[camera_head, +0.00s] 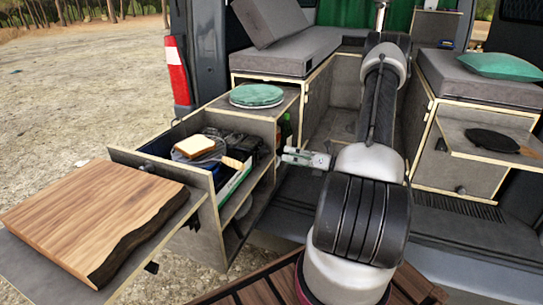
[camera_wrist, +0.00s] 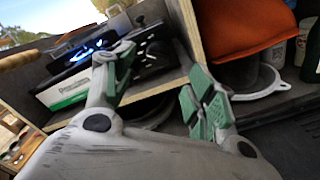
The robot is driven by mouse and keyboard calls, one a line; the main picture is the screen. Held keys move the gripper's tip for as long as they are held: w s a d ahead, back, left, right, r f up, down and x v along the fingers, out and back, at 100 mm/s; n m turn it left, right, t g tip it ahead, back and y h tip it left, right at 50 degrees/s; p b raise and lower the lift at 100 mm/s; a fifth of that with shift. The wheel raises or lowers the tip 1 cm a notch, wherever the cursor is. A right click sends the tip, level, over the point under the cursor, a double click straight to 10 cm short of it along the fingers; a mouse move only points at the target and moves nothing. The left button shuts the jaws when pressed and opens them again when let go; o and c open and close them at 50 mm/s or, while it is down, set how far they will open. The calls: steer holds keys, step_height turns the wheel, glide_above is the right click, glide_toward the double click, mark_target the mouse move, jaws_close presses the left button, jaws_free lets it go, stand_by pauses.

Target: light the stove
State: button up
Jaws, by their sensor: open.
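The camping stove sits in the pulled-out drawer of the left cabinet. Its white and green front (camera_wrist: 68,92) and dark control end (camera_wrist: 150,50) show in the wrist view. A blue flame (camera_wrist: 84,52) glows on its burner, under a toasting rack (camera_wrist: 72,38). In the head view, a slice of bread (camera_head: 194,146) lies on the rack, and the stove's dark end (camera_head: 236,146) shows beside it. My gripper (camera_wrist: 160,68) is open and empty, with its left finger in front of the stove's control end. The knob cannot be made out; the finger may hide it.
A wooden board (camera_head: 92,215) lies on the drawer's extended leaf. A round green item (camera_head: 257,95) sits on the cabinet top. An orange cloth (camera_wrist: 240,25) and bottles stand right of the gripper. A dark pan (camera_head: 491,141) rests on the right shelf.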

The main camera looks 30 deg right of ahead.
mark_target(270, 152)
steer(key=x, duration=0.7)
steer(key=shift+w+a, duration=0.25)
steer(key=c, duration=1)
